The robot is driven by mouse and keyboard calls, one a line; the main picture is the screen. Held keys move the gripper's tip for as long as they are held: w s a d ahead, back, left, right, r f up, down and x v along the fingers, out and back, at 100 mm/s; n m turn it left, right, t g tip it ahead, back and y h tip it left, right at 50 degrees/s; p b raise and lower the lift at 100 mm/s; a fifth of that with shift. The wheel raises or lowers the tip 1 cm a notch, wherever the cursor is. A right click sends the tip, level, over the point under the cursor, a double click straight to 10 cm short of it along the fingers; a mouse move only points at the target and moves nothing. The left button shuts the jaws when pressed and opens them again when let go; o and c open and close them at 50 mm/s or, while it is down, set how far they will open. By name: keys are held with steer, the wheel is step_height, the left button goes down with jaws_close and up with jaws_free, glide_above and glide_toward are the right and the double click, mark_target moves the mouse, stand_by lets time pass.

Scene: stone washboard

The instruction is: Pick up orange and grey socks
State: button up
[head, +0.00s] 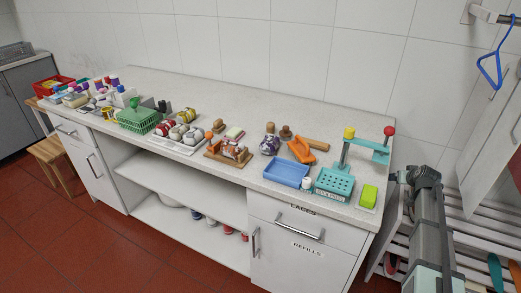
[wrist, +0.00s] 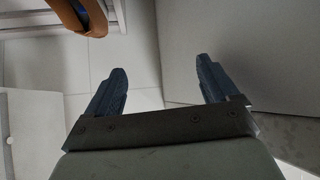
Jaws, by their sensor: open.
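I cannot make out a pair that is clearly orange and grey socks in either view. In the head view, several small rolled bundles in red, white and grey (head: 176,132), perhaps socks, lie on a white tray near the middle of the counter. Red and yellow rolls (head: 187,115) lie just behind them. My gripper (wrist: 158,85) shows in the wrist view with its two dark blue fingers wide apart and nothing between them. It is away from the counter bundles, and its fingertips are not clear in the head view.
The long counter (head: 290,108) holds a green basket (head: 138,119), a wooden holder (head: 226,152), a blue tray (head: 287,173) and a teal stand (head: 335,181). A slatted rack (head: 480,235) is at right. A brown-orange item (wrist: 90,18) shows in the wrist view.

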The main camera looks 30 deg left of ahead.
steer(key=w+a+r+t, duration=0.1)
steer(key=w+r, duration=0.2)
steer(key=r, duration=0.6)
steer(key=w+a+r+t, duration=0.15)
steer(key=w+r, duration=0.25)
steer(key=r, duration=0.4)
steer(key=a+r+n+y, duration=0.35)
steer(key=a+r, duration=0.55)
steer(key=a, duration=0.5)
steer(key=n+g+h, duration=0.2)
steer(key=n+g, duration=0.9)
steer(key=g, duration=0.1)
glide_toward(232, 144)
steer(key=shift+y, duration=0.25)
steer(key=x, duration=0.2)
steer(key=d+x, duration=0.1)
steer(key=x, duration=0.2)
steer(key=shift+w+f, duration=0.25)
steer(key=shift+f, duration=0.15)
steer(key=shift+s+a+x, duration=0.1)
steer(key=shift+a+x, duration=0.05)
steer(key=shift+x, duration=1.2)
steer(key=shift+s+a+x, duration=0.15)
steer(key=shift+x, duration=1.15)
steer(key=shift+r, duration=0.1)
steer(key=shift+c, duration=0.2)
